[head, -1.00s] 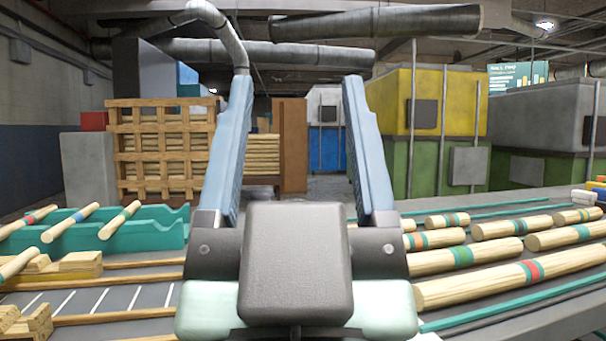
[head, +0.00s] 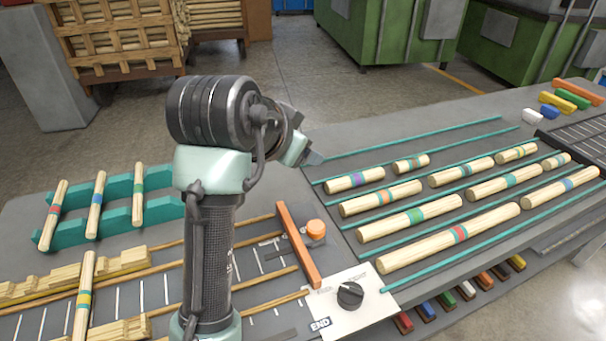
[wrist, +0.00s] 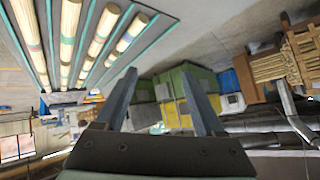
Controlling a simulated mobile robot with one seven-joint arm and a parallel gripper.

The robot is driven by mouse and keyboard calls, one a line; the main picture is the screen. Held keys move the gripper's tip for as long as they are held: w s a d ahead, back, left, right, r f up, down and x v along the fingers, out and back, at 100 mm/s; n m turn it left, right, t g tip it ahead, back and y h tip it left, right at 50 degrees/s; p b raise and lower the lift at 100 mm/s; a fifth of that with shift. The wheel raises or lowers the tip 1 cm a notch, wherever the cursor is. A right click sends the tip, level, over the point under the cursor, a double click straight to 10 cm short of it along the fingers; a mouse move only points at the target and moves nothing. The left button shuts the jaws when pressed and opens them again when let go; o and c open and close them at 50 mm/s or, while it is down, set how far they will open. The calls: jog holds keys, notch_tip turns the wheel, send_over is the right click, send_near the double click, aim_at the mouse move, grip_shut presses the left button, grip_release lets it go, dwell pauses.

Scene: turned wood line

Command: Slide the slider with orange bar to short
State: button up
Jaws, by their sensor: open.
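The orange bar (head: 298,245) of the slider lies across the wooden rails of the left bench, just left of a white panel (head: 365,309). A round orange knob (head: 316,228) sits on a dark piece beside the bar. No word "short" is readable. My gripper (wrist: 162,88) is open and empty in the wrist view, its two fingers pointing away over the room. In the head view my gripper is mostly hidden behind my wrist, with a fingertip (head: 313,158) showing above and beyond the bar. It is apart from the slider.
The white panel carries a black dial (head: 350,295) and an END label (head: 320,324). Dowels with coloured bands, such as a red-banded one (head: 440,240), lie between teal strips at right. A teal rack (head: 115,212) holds 3 dowels at left. My arm hides part of the rails.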

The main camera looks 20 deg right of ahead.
aim_at(315, 226)
jog(key=s+a+f+m+g+y+p, duration=0.1)
jog(key=s+a+m+g+y+p, duration=0.15)
jog(key=s+g+p, duration=0.3)
jog(key=shift+g+h, duration=0.25)
jog(key=shift+g, duration=0.1)
jog(key=x, duration=0.4)
jog(key=b+x, duration=0.1)
jog(key=x, duration=0.3)
jog(key=a+b+x, duration=0.1)
jog(key=x, duration=0.4)
jog(key=shift+f, duration=0.2)
grip_shut()
dwell(0.4)
